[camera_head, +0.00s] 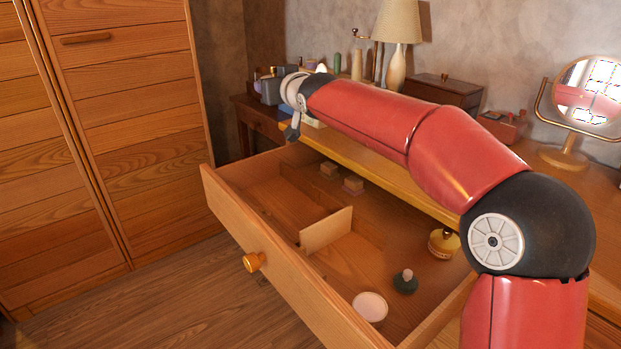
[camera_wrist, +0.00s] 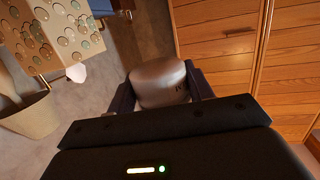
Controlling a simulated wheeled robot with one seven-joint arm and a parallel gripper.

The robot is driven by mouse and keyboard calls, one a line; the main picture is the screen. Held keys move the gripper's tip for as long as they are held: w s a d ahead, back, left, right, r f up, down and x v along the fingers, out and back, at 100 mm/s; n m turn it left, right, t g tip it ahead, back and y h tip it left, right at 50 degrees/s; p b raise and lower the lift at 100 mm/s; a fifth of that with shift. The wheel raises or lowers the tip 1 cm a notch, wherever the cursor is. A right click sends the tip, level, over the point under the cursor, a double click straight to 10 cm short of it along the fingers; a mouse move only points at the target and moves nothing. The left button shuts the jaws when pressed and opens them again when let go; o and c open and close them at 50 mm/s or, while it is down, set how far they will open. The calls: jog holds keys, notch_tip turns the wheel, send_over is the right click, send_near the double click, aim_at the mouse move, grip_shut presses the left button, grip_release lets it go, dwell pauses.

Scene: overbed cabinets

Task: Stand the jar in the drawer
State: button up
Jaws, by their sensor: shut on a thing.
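The jar (camera_wrist: 160,84) is a rounded, silvery-beige vessel with small dark marks on its side. In the wrist view it sits between the two dark fingers of my gripper (camera_wrist: 161,92), which is shut on it. In the head view my gripper (camera_head: 292,132) appears near the drawer's far left corner, small and partly hidden by my arm; I cannot make out the jar there. The wooden drawer (camera_head: 290,275) is pulled open, with a round knob on its front. Its floor shows bare patches around the dividers.
The drawer holds a wooden divider (camera_head: 327,231), small blocks (camera_head: 353,185), a pale round dish (camera_head: 370,307), a dark green bottle (camera_head: 405,283) and a brass-topped container (camera_head: 444,244). A lamp (camera_head: 397,45), wooden box (camera_head: 443,92) and mirror (camera_head: 588,95) stand behind. A tall cabinet (camera_head: 130,120) is left.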

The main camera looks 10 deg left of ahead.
notch_tip(320, 180, down, 19)
jog(key=b, duration=0.1)
jog(key=shift+b, duration=0.35)
jog(key=shift+f+b, duration=0.35)
jog(key=shift+b, duration=0.15)
jog(key=shift+f+b, duration=0.2)
jog(key=shift+b, duration=0.1)
jog(key=o, duration=1.4)
